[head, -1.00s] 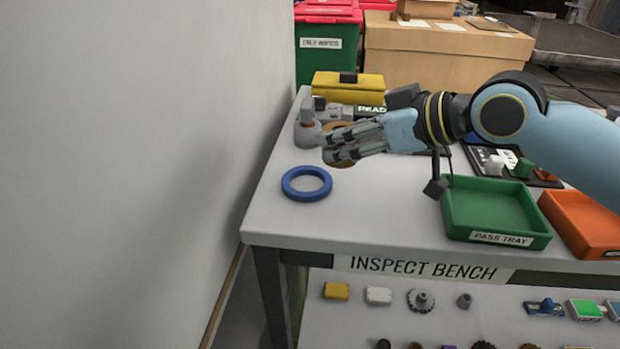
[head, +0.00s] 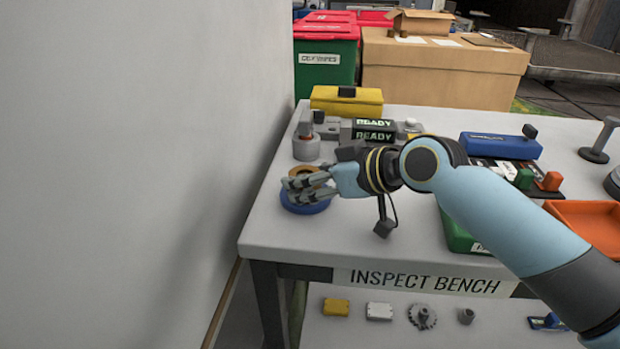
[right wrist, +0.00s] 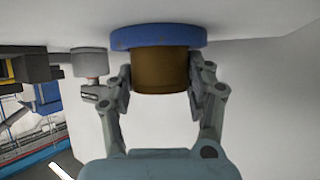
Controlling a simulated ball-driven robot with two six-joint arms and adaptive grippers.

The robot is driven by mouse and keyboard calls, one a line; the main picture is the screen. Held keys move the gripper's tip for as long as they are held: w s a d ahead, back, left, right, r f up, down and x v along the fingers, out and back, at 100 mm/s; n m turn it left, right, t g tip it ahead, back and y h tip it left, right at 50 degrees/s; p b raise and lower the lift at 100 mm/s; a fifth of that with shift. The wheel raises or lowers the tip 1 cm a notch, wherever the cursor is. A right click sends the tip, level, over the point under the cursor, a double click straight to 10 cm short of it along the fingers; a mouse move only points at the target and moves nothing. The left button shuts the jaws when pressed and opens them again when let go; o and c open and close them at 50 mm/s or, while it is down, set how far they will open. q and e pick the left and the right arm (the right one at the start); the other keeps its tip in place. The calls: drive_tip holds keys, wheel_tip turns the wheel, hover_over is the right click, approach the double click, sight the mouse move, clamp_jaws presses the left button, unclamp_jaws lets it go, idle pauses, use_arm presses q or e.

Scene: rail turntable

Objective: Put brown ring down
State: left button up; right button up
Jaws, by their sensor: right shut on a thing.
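My right gripper (head: 303,190) is shut on the brown ring (right wrist: 160,71), which shows between its two fingers in the right wrist view. In the head view the brown ring (head: 312,174) is partly hidden by the fingers. The blue ring (head: 308,207) lies flat on the bench near its left end, directly under the gripper. In the right wrist view the brown ring's end is against or very near the blue ring (right wrist: 158,36); I cannot tell whether they touch. My left gripper is not in view.
The inspect bench (head: 270,225) is bare in front of the rings. A grey cylindrical device (head: 306,149) stands just behind them. A yellow box (head: 346,100) and a READY display (head: 373,130) are farther back. The green tray (head: 455,238) is to the right, partly behind my arm.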

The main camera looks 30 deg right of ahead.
drive_tip(key=shift+f, duration=0.1)
drive_tip(key=shift+f+b, duration=0.25)
drive_tip(key=shift+b, duration=0.05)
drive_tip(key=o, duration=1.3)
drive_tip(key=shift+s, duration=0.1)
drive_tip(key=shift+o, duration=1.4)
drive_tip(key=shift+f, duration=0.15)
drive_tip(key=shift+r+p, duration=0.25)
drive_tip(key=shift+p, duration=0.05)
drive_tip(key=shift+s+d+r, duration=0.15)
drive_tip(key=shift+s+r, duration=0.1)
drive_tip(key=p+v, duration=0.2)
drive_tip(key=v, duration=0.9)
drive_tip(key=shift+r, duration=0.25)
